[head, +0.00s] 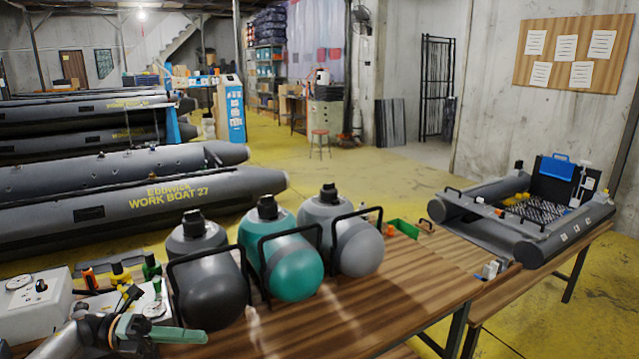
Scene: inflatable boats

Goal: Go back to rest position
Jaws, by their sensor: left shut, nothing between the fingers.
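My left gripper (186,335) is at the lower left, low over the near left part of the wooden table (350,312). Its green fingers are shut with nothing between them and point to the right. It is in front of a dark grey tank (208,290); I cannot tell how wide the gap is. A teal tank (297,272) and a light grey tank (352,247) stand to the right of it, each beside a black handle frame. My right gripper is not in view.
A white box (35,308) and small coloured fittings (120,272) are close to my left arm. A small grey inflatable boat (480,212) lies on the table at right. The table's front middle is bare. Large boats (130,200) fill the left background; yellow floor lies open behind.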

